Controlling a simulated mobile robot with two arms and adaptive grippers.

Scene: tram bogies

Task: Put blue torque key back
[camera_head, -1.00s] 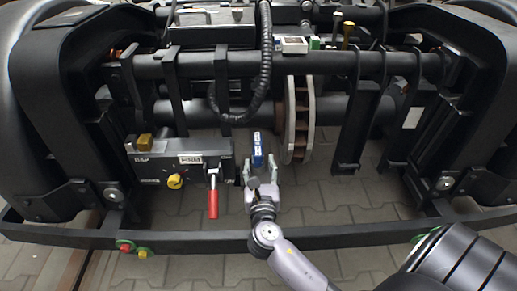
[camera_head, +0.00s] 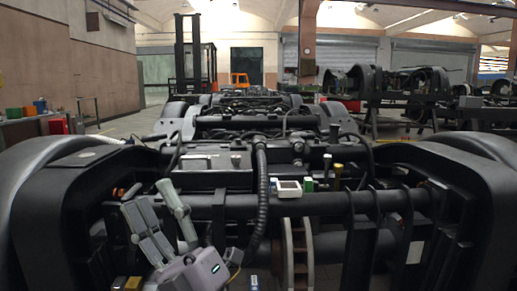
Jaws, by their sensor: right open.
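A small blue and white piece (camera_head: 254,283), seemingly the blue torque key, shows at the bottom edge, left of the brake disc; its lower part is cut off. My right gripper (camera_head: 155,218) is large and close to the camera at lower left. Its fingers are spread apart and point up to the left, with nothing seen between them. It is up and left of the blue piece, apart from it. My left gripper is not in view.
The black bogie frame's cross tube (camera_head: 340,203) spans the front. A black corrugated hose (camera_head: 262,195) hangs before it. A white box (camera_head: 288,188) and green block (camera_head: 308,185) sit on top. The brake disc (camera_head: 299,255) is below. A forklift (camera_head: 196,62) stands far behind.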

